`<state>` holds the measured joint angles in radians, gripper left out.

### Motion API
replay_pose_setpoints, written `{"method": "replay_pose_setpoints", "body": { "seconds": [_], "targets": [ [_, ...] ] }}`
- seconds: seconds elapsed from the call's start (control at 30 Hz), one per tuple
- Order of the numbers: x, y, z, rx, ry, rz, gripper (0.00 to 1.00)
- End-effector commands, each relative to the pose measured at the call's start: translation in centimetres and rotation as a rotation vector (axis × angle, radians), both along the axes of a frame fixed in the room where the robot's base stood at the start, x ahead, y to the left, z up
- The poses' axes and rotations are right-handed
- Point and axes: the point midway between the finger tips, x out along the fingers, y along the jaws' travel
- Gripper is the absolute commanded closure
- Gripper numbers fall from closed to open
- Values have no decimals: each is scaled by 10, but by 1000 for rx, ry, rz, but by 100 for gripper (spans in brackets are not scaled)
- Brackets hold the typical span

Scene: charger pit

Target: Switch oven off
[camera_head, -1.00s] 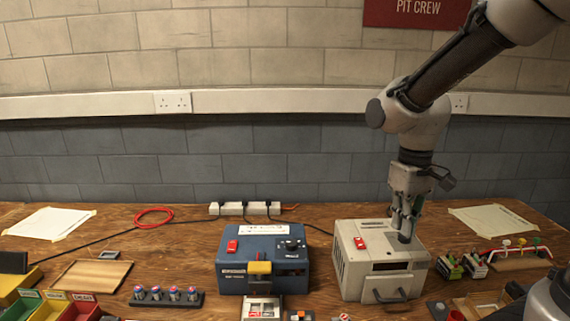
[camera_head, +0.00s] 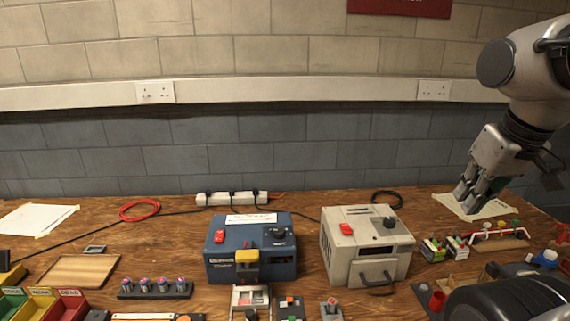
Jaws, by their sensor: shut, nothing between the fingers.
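The oven appears to be the beige box (camera_head: 340,262) with a dark front window and a handle (camera_head: 377,283), right of the middle of the bench. The switch's position is too small to tell. My gripper (camera_head: 470,200) is shut and empty. It hangs to the right of the beige box, apart from it, in front of the taped paper at the back right.
A blue box (camera_head: 222,262) with its own red switch (camera_head: 219,236) and knob stands left of the beige box. Coloured bins (camera_head: 40,303) are at the front left. A power strip (camera_head: 232,198) lies behind.

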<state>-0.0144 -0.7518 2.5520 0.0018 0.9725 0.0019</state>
Motion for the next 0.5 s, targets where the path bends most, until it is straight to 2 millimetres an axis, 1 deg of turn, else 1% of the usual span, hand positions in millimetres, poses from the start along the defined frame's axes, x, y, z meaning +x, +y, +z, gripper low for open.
{"method": "replay_pose_setpoints", "body": {
  "seconds": [0.07, 0.17, 0.27, 0.37, 0.5],
  "targets": [
    [4, 6, -8, -1, 41, 27, 100],
    [17, 16, -19, -6, 109, 73, 100],
    [40, 31, -25, -14, 178, 127, 100],
    [68, 49, -31, -35, 241, 217, 100],
    [110, 80, -42, -82, 314, 422, 100]
  ]
}}
